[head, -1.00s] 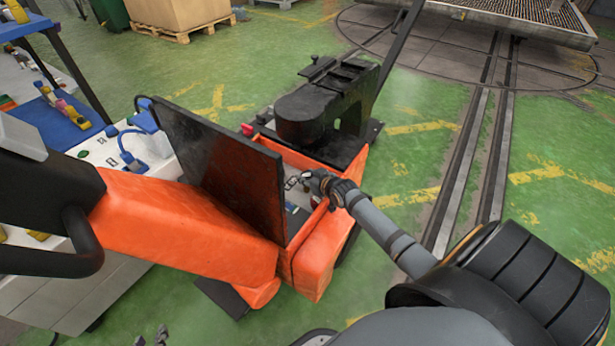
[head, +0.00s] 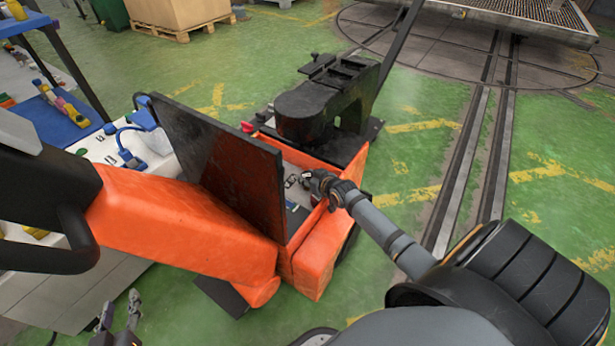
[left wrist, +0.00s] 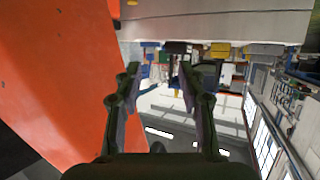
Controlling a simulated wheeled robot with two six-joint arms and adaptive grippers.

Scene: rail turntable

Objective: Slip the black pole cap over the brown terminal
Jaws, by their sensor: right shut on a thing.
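My right gripper (head: 313,182) reaches into the open compartment of the orange vehicle (head: 318,262) in the head view. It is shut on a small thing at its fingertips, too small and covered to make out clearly. Small dark parts (head: 292,182) show beside the fingertips on the pale compartment inside. I cannot pick out the black pole cap or the brown terminal for certain. My left gripper (head: 119,318) is low at the left, away from the compartment. In the left wrist view its two fingers (left wrist: 157,85) stand apart with nothing between them.
A raised dark lid (head: 218,160) stands along the compartment's left side. A black mast housing (head: 305,110) stands behind it. A workbench (head: 105,150) with a blue mat (head: 50,118) is at the left.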

